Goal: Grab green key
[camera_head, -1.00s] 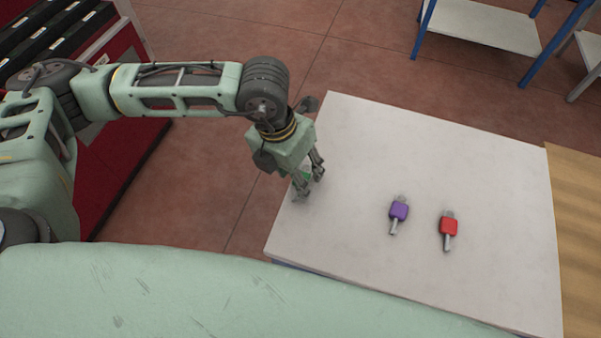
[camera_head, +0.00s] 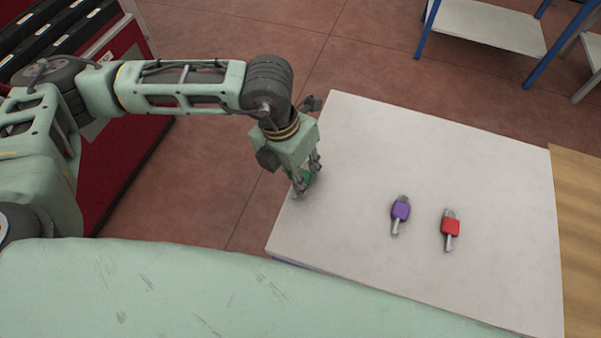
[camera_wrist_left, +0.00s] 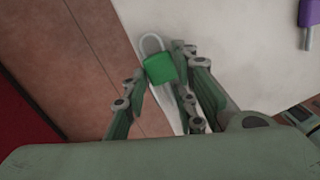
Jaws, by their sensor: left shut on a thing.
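The green key (camera_wrist_left: 160,69) has a green square grip and a grey metal loop. In the left wrist view it sits between the fingers of my left gripper (camera_wrist_left: 163,92), which are shut on it. In the head view my left gripper (camera_head: 306,182) is at the left edge of the white table, and only a bit of green (camera_head: 307,174) shows between its fingers. A purple key (camera_head: 400,210) and a red key (camera_head: 450,227) lie apart on the table to the right. My right gripper is not in view.
The white table top (camera_head: 350,150) is clear around the purple and red keys. A wooden surface (camera_head: 580,230) adjoins at the right. A blue-legged shelf (camera_head: 490,25) stands behind, and a red cabinet (camera_head: 125,165) is at the left.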

